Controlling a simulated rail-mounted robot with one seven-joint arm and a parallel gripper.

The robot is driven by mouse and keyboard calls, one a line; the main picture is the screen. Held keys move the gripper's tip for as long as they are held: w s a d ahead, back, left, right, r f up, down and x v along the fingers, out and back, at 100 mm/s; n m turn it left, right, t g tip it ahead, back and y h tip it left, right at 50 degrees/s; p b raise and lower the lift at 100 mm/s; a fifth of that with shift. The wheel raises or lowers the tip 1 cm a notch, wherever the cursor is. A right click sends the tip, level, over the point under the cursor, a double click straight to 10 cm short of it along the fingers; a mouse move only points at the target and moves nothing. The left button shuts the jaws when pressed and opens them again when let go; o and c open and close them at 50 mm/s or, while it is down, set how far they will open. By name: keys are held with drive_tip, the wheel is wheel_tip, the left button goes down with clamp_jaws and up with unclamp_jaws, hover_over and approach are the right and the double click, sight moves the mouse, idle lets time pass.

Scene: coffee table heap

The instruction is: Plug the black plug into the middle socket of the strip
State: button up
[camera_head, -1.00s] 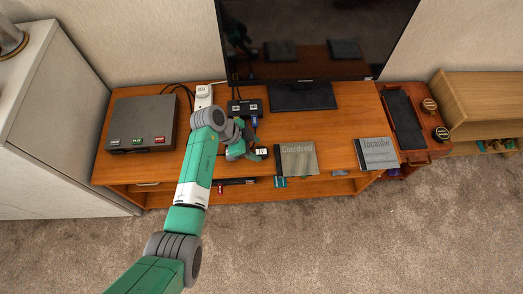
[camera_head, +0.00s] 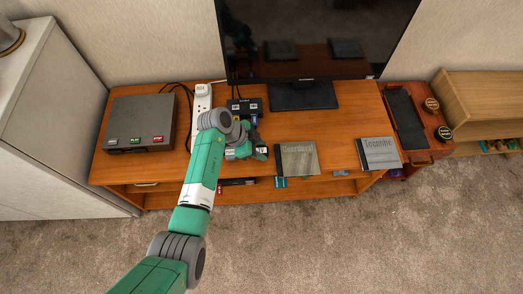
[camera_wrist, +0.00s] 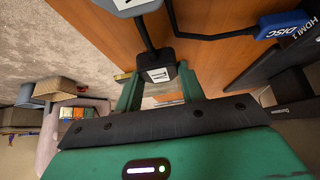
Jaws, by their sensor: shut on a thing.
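My gripper (camera_wrist: 160,92) is shut on the black plug (camera_wrist: 163,73), a small dark block with a white label and a dark cable. In the head view my gripper (camera_head: 252,152) holds the plug (camera_head: 262,150) near the table's front edge, right of and in front of the strip. The white strip (camera_head: 203,101) lies behind my arm, left of the black box. A white labelled plug (camera_head: 201,89) sits at its far end. My arm hides the strip's near part, and I cannot make out the middle socket clearly.
A black box (camera_head: 245,106) with blue connectors stands right of the strip, before the TV (camera_head: 310,35). A grey console (camera_head: 140,122) stands left. Two flat cases, one nearer (camera_head: 298,159) and one farther right (camera_head: 378,153), lie along the front edge. Cables run behind.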

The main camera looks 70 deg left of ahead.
sight(260, 151)
drive_tip(key=shift+r+p, duration=1.3)
drive_tip(key=shift+r, duration=0.45)
drive_tip(key=w+d, duration=0.5)
drive_tip(key=w+d+r, duration=0.1)
drive_tip(key=w+d, duration=0.2)
drive_tip(key=w+d+r+n+y, duration=0.1)
drive_tip(key=w+d+r, duration=0.25)
drive_tip(key=d, duration=0.75)
drive_tip(key=w+d+r+n, duration=0.15)
drive_tip(key=w+d, duration=0.35)
drive_tip(key=d, duration=0.6)
drive_tip(key=w+d+r+n+y, duration=0.1)
drive_tip(key=w+d+r, duration=0.3)
drive_tip(key=d, duration=0.7)
drive_tip(key=s+r+p, duration=0.3)
drive_tip(key=r+p, duration=0.8)
drive_tip(key=p, duration=0.1)
drive_tip(key=s+r+p, duration=0.3)
drive_tip(key=r+p, duration=0.7)
drive_tip(key=p, duration=0.2)
drive_tip(key=s+r+p, duration=0.3)
drive_tip(key=r+p, duration=0.8)
drive_tip(key=p, duration=0.1)
drive_tip(key=shift+d+r, duration=0.2)
drive_tip(key=shift+r, duration=0.15)
